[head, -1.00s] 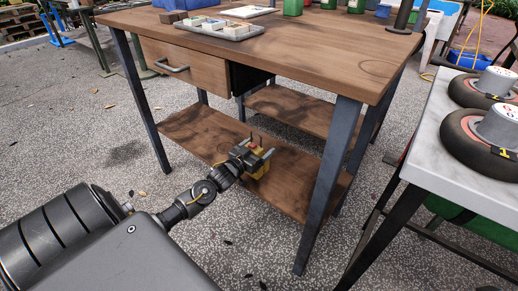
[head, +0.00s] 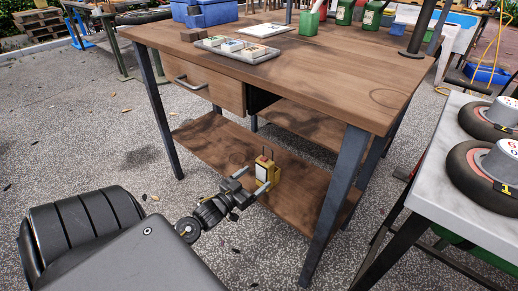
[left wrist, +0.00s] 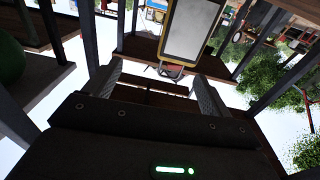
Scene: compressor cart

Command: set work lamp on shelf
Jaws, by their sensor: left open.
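The work lamp (head: 264,171), a small yellow-framed box with a pale panel and a thin handle on top, stands upright on the brown lower shelf (head: 215,140) of the workbench. My left gripper (head: 252,181) is open just in front of the lamp, low at the shelf's front edge. In the left wrist view the lamp (left wrist: 187,30) shows beyond the open fingers, with nothing held between the fingertips (left wrist: 160,86). The lamp's back side is hidden. My right gripper is in neither view.
The workbench top (head: 310,75) carries a tray of small boxes (head: 237,48), a blue crate (head: 205,12) and green containers. A bench leg (head: 338,200) stands right of the lamp. A grey table with wheels (head: 485,165) is at right. The shelf's left part is bare.

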